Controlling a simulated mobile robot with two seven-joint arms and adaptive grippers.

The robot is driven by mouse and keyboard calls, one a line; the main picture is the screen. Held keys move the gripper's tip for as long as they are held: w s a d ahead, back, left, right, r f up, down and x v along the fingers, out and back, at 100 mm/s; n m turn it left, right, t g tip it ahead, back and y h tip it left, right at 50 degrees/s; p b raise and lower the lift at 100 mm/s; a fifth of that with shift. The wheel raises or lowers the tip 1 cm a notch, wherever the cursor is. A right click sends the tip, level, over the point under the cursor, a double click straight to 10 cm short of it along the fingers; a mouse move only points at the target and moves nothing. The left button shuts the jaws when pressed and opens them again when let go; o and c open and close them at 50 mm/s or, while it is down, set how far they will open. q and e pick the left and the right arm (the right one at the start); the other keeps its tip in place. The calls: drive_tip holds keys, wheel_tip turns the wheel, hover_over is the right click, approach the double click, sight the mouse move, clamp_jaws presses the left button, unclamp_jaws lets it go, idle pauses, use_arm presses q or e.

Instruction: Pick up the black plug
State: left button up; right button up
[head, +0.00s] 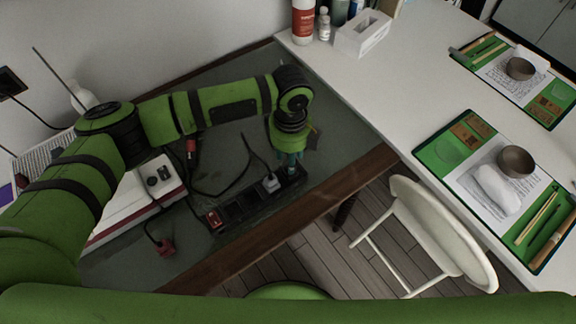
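A black power strip (236,209) lies on the grey-green desk, with a red switch (213,218) at its near left end. A pale grey plug (271,184) with a dark cord sits in it toward the right. My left gripper (290,164) points down at the right end of the strip, just right of the pale plug. Its teal fingers are small and partly covered by my wrist, so I cannot tell whether they are open or hold anything. I cannot make out a black plug clearly; the spot under the fingers is hidden. My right gripper is out of view.
A red plug (164,247) lies left of the strip, near a white-and-red box (125,215). Dark cords (222,190) loop behind the strip. A white table (415,80) with green-edged trays stands right, a white chair (432,228) before it.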

use_arm(q)
wheel_tip(320, 180, down, 3)
drive_tip(key=shift+s+r+p, duration=0.1)
drive_tip(key=shift+p, duration=0.3)
drive_tip(key=shift+f, duration=0.9)
drive_tip(key=shift+c, duration=0.8)
drive_tip(key=c, duration=0.7)
clamp_jaws()
drive_tip(key=shift+d+r, duration=0.1)
drive_tip(key=shift+r, duration=0.45)
wheel_tip(320, 180, up, 2)
drive_tip(key=shift+r+b, duration=0.25)
drive_tip(key=shift+b, duration=0.3)
drive_tip(key=s+d+r+p, duration=0.3)
drive_tip(key=s+d+r, duration=0.4)
drive_tip(key=r, duration=0.5)
drive_tip(key=shift+s+d+r, duration=0.25)
drive_tip(key=shift+s+d, duration=0.15)
drive_tip(key=shift+d, duration=0.3)
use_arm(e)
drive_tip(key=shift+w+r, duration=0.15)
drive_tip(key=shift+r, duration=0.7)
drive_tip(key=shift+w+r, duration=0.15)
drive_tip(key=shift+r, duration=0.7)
